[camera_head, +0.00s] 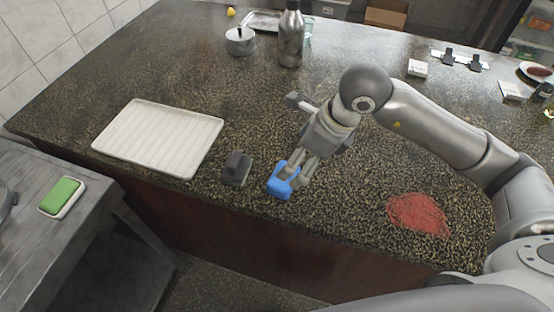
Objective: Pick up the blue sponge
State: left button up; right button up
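The blue sponge (279,184) is on the dark speckled counter near its front edge. My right gripper (292,176) comes down over it from the upper right. Its fingers are at the sponge and overlap its right side in the picture. Part of the sponge is hidden behind the fingers. I cannot tell whether the fingers press on it or only stand around it. The sponge looks to be at counter height. My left gripper is not in view.
A dark grey block-like object (236,168) stands just left of the sponge. A white ribbed tray (160,137) lies farther left. A red powdery patch (418,213) is on the right. A metal bottle (290,38) and a small pot (240,41) stand behind. A green sponge (61,195) lies on the left side table.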

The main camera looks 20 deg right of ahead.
aim_at(276, 188)
jog(key=shift+w+a+f+p, duration=0.15)
jog(key=shift+w+f, duration=0.15)
jog(key=shift+f, duration=0.2)
jog(key=shift+w+a+f+p, duration=0.15)
jog(key=shift+w+f, duration=0.1)
jog(key=shift+f, duration=0.2)
jog(key=f, duration=0.1)
jog(key=a+f+p, duration=0.1)
jog(key=f, duration=0.1)
jog(key=shift+s, duration=0.1)
jog(key=p+x, duration=0.1)
jog(key=x, duration=0.1)
jog(key=p+x, duration=0.1)
jog(key=x, duration=0.1)
jog(key=shift+d+f, duration=0.15)
jog(key=shift+f, duration=0.6)
jog(key=shift+c, duration=0.3)
jog(key=c, duration=0.5)
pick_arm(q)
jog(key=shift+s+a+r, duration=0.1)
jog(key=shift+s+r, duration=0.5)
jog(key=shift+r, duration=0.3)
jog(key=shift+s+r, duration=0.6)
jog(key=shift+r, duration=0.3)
pick_arm(e)
jog(key=c, duration=0.3)
